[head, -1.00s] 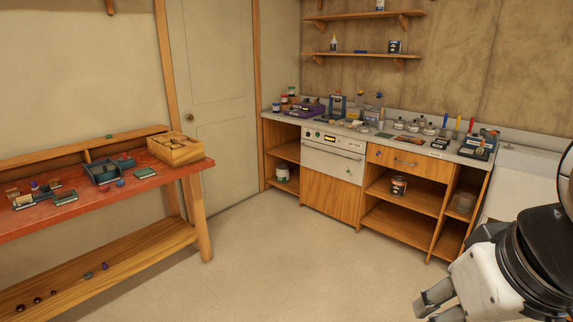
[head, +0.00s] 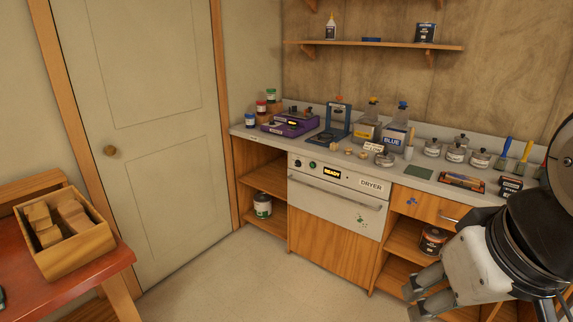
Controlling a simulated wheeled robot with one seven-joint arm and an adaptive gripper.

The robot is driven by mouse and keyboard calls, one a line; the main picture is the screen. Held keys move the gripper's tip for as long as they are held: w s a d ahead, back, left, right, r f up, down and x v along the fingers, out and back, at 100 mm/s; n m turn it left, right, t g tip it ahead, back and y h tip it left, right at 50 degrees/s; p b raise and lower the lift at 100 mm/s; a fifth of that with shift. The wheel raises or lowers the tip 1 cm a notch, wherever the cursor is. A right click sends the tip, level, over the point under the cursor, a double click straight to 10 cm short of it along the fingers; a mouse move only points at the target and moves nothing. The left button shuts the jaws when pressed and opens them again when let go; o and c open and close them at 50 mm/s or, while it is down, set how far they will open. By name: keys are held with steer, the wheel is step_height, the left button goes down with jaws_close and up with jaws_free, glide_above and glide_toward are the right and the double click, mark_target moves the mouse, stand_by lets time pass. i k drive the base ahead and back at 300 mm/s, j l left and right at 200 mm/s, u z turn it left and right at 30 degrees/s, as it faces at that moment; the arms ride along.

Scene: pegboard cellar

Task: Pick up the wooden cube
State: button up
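Several small tan pieces (head: 349,150) lie on the counter in front of the yellow and blue bottles. They look wooden, but they are too small to tell whether one is a cube. Several wooden blocks (head: 46,236) also lie in the open wooden box at the left, and none shows clearly as a single cube. My gripper (head: 419,292) is at the lower right, in front of the cabinet and below the counter top. Its two fingers are apart with nothing seen between them. It is far from the box and touches none of the pieces.
The wooden box (head: 74,268) stands on the red table (head: 105,262) at the left. The counter (head: 415,172) holds jars, bottles, a purple device (head: 291,122) and brushes. A dryer (head: 337,190) is built in below. Open floor lies between table and cabinet.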

mark_target(334, 146)
steer(key=i+j+z, duration=0.15)
steer(key=i, duration=0.3)
steer(key=i+j+z, duration=0.15)
steer(key=i, duration=0.35)
